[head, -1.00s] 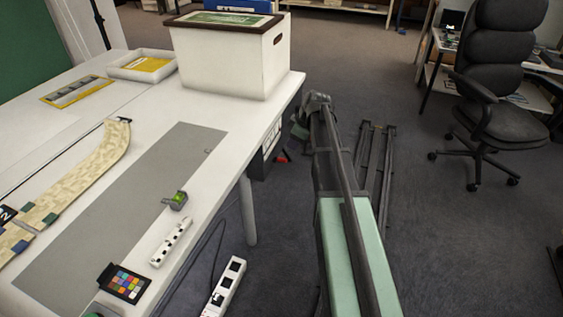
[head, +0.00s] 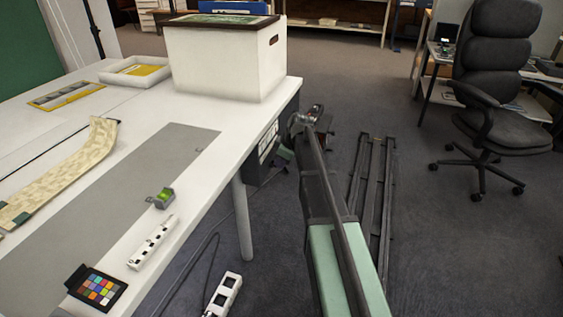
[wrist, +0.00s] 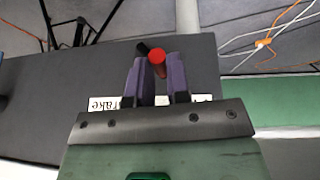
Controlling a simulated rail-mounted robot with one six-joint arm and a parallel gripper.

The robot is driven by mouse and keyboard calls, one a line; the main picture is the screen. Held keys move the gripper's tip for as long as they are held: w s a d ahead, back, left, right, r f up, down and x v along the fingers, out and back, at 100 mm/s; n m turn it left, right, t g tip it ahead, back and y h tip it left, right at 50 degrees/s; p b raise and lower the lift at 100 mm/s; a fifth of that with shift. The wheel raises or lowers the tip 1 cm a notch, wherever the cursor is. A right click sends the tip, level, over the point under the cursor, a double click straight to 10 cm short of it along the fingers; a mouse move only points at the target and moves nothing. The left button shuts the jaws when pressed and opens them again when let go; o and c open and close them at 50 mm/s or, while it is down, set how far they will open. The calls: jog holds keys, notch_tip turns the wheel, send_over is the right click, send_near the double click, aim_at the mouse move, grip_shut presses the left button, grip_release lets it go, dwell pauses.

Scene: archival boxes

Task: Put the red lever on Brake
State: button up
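In the wrist view, the red lever (wrist: 162,61) shows its round red end at the gap between the fingertips of my gripper (wrist: 160,66). The fingers stand a narrow gap apart, about as wide as the lever. I cannot tell whether they press on it.
The white table (head: 215,145) fills the left, with a lidded white box (head: 222,62) at its far corner. A black chair (head: 495,90) stands right. Dark rails (head: 372,200) lie on the floor.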

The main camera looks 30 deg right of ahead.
grip_shut()
jog(key=shift+w+d, duration=0.1)
jog(key=shift+w+d+r+m+g+y+b, duration=0.15)
jog(key=shift+w+d+m+g+y+b, duration=0.4)
jog(key=shift+g+y, duration=0.7)
jog(key=shift+w+d+r+m+g+y+b, duration=0.1)
jog(key=shift+w+d+m+g+y+b, duration=0.3)
jog(key=shift+w+d+g+y, duration=0.65)
jog(key=shift+s+a+y, duration=0.2)
jog(key=shift+s+y, duration=0.05)
jog(key=shift+y, duration=0.15)
jog(key=o, duration=0.5)
grip_release()
